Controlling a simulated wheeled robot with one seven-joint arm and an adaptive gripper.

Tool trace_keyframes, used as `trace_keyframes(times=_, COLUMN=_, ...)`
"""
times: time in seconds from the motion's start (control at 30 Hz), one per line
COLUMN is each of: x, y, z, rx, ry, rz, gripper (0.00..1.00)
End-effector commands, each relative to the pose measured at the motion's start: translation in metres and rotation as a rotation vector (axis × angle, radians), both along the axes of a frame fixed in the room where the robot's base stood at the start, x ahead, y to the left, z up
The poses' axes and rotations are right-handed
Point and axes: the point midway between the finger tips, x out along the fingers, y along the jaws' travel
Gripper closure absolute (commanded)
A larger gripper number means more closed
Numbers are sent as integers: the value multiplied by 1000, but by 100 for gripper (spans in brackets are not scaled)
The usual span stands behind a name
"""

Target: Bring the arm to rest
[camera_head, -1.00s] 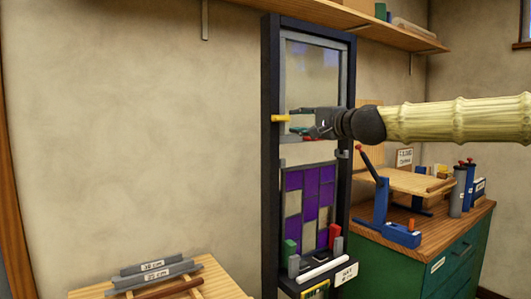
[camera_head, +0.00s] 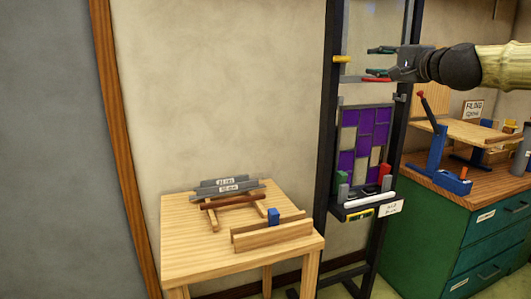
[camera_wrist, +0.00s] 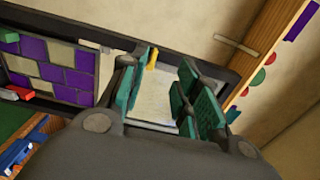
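My arm (camera_head: 505,66) reaches in from the right in the head view, roughly level. My gripper (camera_head: 382,63) is at its end, in front of the upper part of the dark upright frame. Its fingers are spread apart and nothing shows between them. In the wrist view the green-padded fingers (camera_wrist: 160,95) are also apart and empty. The leaded panel (camera_head: 365,140) of purple and pale panes stands upright in the frame (camera_head: 330,130), below my gripper. I cannot tell how far the fingers are from the frame.
A wooden table (camera_head: 190,240) holds grey labelled bars (camera_head: 226,186) and a blue block (camera_head: 273,215) at a wooden rail. A green cabinet (camera_head: 440,235) on the right carries a blue-based tool (camera_head: 450,180). A ledge under the panel holds a white bar (camera_head: 370,200).

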Motion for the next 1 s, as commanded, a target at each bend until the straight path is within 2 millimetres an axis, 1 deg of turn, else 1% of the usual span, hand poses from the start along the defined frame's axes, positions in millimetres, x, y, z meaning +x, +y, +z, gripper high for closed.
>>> trace_keyframes(times=0.23, x=10, y=13, z=-30, rx=-35, ry=32, rz=4, gripper=68)
trace_keyframes(times=0.37, x=15, y=18, z=-52, rx=-60, ry=55, rz=4, gripper=68)
trace_keyframes(times=0.57, x=23, y=28, z=-93, rx=-111, ry=97, rz=2, gripper=68)
trace_keyframes(times=0.67, x=26, y=35, z=-122, rx=-145, ry=125, rz=4, gripper=68)
trace_keyframes(times=0.77, x=30, y=42, z=-160, rx=-191, ry=163, rz=6, gripper=68)
trace_keyframes(times=0.8, x=31, y=46, z=-179, rx=-213, ry=181, rz=8, gripper=68)
trace_keyframes(times=0.87, x=31, y=52, z=-207, rx=-245, ry=210, rz=13, gripper=68)
trace_keyframes(times=0.9, x=31, y=55, z=-226, rx=-268, ry=228, rz=15, gripper=68)
trace_keyframes(times=0.97, x=30, y=60, z=-254, rx=-303, ry=254, rz=22, gripper=68)
trace_keyframes(times=1.0, x=29, y=63, z=-273, rx=-325, ry=272, rz=27, gripper=68)
